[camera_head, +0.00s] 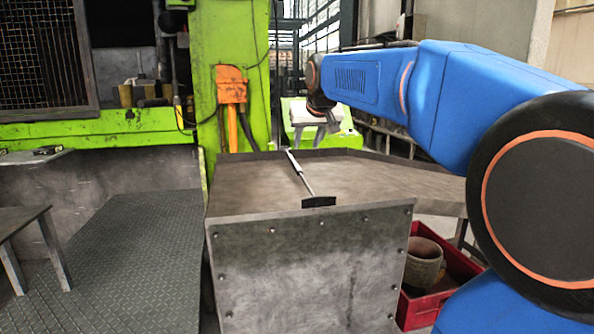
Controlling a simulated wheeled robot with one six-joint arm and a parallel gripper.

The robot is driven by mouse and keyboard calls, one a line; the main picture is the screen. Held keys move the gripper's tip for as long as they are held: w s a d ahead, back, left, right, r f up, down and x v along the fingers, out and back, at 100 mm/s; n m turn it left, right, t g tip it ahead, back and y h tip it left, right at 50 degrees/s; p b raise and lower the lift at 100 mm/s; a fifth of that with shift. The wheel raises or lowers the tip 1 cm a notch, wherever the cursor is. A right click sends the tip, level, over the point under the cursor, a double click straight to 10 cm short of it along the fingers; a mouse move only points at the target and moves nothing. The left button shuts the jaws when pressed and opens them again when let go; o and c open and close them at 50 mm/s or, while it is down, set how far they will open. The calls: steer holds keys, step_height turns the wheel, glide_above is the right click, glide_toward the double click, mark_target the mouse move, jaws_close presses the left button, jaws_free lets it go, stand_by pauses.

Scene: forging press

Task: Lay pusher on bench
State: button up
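The pusher (302,178) lies on the metal bench (245,185). Its pale handle points to the back, its thin rod runs forward, and its dark flat head is near the bench's front edge. My gripper (309,139) is above the back part of the bench, near the handle end in the picture. Its two grey fingers point down and stand apart, with nothing seen between them. It looks clear of the pusher; the exact height gap cannot be told.
A green press frame (232,60) with an orange box (231,90) stands behind the bench at left. A red crate (455,265) holding a round pot (423,262) is at right. A small table (22,217) stands at far left. Much of the bench top is clear.

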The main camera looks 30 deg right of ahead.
glide_toward(297, 167)
steer(key=x, duration=0.5)
steer(key=shift+s+d, duration=0.1)
steer(key=shift+x, duration=2.7)
steer(key=shift+r, duration=0.2)
jaws_close()
